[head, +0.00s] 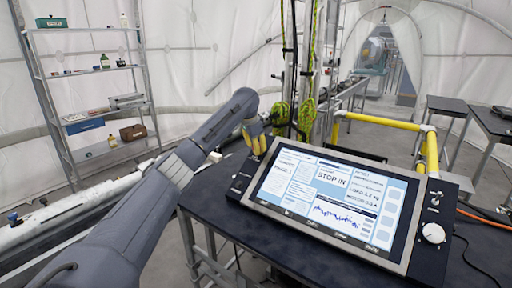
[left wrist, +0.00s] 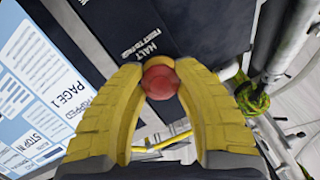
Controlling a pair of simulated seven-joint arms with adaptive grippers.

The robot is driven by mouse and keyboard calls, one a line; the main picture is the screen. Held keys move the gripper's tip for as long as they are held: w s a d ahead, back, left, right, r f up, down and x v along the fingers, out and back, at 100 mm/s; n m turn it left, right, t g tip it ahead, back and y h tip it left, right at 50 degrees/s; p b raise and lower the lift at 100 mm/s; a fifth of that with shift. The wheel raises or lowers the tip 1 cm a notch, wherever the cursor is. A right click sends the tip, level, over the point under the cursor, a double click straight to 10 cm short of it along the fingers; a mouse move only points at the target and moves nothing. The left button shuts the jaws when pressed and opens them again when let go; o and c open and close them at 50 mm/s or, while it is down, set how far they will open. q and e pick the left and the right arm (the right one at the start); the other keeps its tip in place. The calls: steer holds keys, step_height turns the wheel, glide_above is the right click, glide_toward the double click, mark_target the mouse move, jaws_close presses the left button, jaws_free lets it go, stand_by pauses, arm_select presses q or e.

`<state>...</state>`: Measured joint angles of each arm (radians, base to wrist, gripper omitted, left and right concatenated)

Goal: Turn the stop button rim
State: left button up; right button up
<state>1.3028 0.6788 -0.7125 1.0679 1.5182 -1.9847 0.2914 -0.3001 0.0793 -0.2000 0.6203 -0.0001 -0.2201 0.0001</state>
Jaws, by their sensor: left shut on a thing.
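The red round stop button (left wrist: 160,83) sits on the dark panel beside the screen, below a white "HALT" label in the left wrist view. My left gripper (head: 255,144) reaches down at the left end of the console in the head view. Its two curved yellow fingers are closed around the button, one on each side, with the tips touching or nearly touching its rim. The fingers hide the button in the head view. My right gripper is not in view.
The tilted console screen (head: 330,200) reads "STOP IN" and stands on a dark table (head: 290,262). A white knob (head: 433,233) is at its right end. Yellow rails (head: 383,121) stand behind it. Green ropes (head: 306,115) hang close behind my left gripper. Shelves (head: 95,72) are at the left.

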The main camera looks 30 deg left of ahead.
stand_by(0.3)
arm_select(q)
steer(key=o, duration=1.3)
steer(key=shift+r, duration=0.1)
steer(key=v, duration=1.1)
steer(key=shift+s+d+r, duration=0.1)
steer(key=shift+s+r, duration=0.05)
steer(key=shift+r, duration=0.25)
